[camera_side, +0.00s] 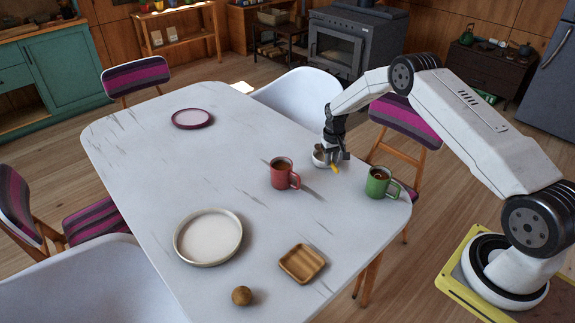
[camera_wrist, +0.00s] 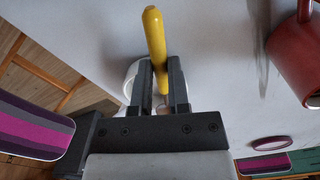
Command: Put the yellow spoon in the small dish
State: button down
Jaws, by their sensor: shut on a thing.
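The yellow spoon (camera_wrist: 155,38) is gripped between the two dark fingers of my gripper (camera_wrist: 160,66) in the wrist view; its handle sticks out past the fingertips. In the side view the spoon (camera_side: 336,169) shows as a short yellow piece below my gripper (camera_side: 334,155). A small white bowl (camera_side: 319,159) is right at the gripper, partly hidden by it; it also shows behind the fingers in the wrist view (camera_wrist: 131,80). I cannot tell whether the spoon's hidden end is inside this bowl. A small square wooden dish (camera_side: 302,263) lies empty near the table's front.
A red mug (camera_side: 281,175) stands close on the left of the gripper, a green mug (camera_side: 378,183) on the right. A large plate (camera_side: 208,237), a brown ball (camera_side: 242,296) and a purple-rimmed plate (camera_side: 191,118) are also on the white table (camera_side: 150,165). The table's middle is clear.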

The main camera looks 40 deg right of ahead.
jog(key=shift+f, duration=0.5)
jog(key=shift+f, duration=0.1)
jog(key=c, duration=0.6)
grip_release()
notch_tip(320, 180, up, 12)
dwell(0.5)
jog(key=shift+r, duration=0.2)
